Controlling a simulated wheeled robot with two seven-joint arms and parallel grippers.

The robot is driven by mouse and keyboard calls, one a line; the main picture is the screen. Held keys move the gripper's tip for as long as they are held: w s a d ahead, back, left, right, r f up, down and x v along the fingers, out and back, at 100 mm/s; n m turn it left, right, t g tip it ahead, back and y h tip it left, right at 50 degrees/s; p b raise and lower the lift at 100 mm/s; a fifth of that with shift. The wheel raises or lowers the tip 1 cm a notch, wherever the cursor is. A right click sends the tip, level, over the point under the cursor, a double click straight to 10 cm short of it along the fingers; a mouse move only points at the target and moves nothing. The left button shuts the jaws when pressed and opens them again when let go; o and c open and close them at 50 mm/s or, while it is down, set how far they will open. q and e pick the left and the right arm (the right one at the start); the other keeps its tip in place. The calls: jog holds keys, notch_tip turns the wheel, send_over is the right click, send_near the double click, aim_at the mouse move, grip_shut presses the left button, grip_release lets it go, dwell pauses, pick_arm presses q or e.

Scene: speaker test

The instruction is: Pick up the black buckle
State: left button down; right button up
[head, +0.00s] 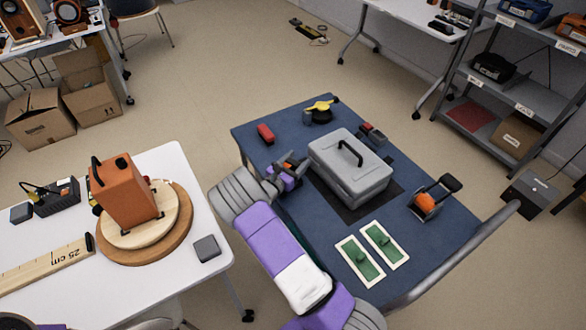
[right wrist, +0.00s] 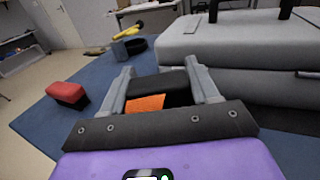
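My right gripper (head: 290,163) is over the left side of the blue-topped table (head: 315,225), left of the grey toolbox (head: 350,165). In the right wrist view, its two grey fingers (right wrist: 160,80) stand wide apart. A black piece with an orange face (right wrist: 146,103) shows between them and nearly fills the gap; it looks like the black buckle, though I cannot be sure. I cannot tell whether the fingers touch it. In the head view the gripper mostly hides this piece. My left gripper is not in view.
The toolbox stands close right of the gripper. A red block (head: 265,133) and a yellow-and-black tool (head: 320,108) lie farther back. An orange-and-black item (head: 425,203) and two green panels (head: 385,243) lie toward the right and front. A white table (head: 150,290) stands left.

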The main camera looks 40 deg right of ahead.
jog(key=c, duration=0.3)
jog(key=shift+r, duration=0.45)
jog(key=shift+c, duration=0.2)
notch_tip(320, 180, up, 9)
jog(key=p, duration=1.1)
jog(key=f+b, duration=0.1)
jog(key=f, duration=0.4)
jog(key=f+b, duration=0.1)
jog(key=f, duration=0.3)
jog(key=shift+a+f, duration=0.2)
jog(key=shift+f, duration=0.15)
